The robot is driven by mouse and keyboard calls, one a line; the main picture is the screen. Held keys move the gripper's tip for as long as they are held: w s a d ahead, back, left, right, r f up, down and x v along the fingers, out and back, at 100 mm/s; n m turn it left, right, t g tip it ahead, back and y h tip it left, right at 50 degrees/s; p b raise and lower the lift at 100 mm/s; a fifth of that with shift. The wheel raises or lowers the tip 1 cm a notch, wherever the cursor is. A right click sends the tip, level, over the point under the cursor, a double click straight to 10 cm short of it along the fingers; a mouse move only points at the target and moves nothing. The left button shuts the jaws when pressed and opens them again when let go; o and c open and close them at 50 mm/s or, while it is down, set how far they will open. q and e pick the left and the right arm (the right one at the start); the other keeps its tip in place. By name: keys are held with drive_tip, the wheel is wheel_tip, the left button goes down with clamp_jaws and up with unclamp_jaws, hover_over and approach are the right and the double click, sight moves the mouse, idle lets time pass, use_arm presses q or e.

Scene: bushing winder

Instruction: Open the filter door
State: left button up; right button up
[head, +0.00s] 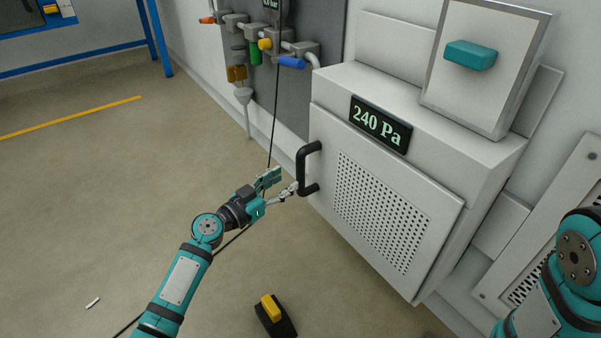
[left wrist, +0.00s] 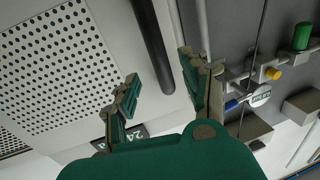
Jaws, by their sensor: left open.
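The filter door (head: 375,205) is a white panel with a perforated grid on the front of a white cabinet. It looks shut. A black bar handle (head: 302,170) stands upright near its left edge. My left gripper (head: 287,181) is open and empty, just left of the handle's lower part. In the left wrist view the handle (left wrist: 152,40) shows in the gap between the two fingers; I cannot tell whether it lies between them or beyond them. The perforated door (left wrist: 60,60) fills the left of that view. My right gripper is out of view.
A display reading 240 Pa (head: 381,124) sits above the door. Valves and pipes (head: 265,45) line the wall at left. A black and yellow pedal (head: 273,314) is on the floor. Open floor lies left.

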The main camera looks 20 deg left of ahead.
sight(297, 173)
use_arm(q)
drive_tip(key=b+x, duration=0.1)
drive_tip(key=x, duration=0.5)
drive_tip(key=shift+w+d, duration=0.2)
drive_tip(key=shift+w, duration=0.2)
clamp_jaws()
idle(0.4)
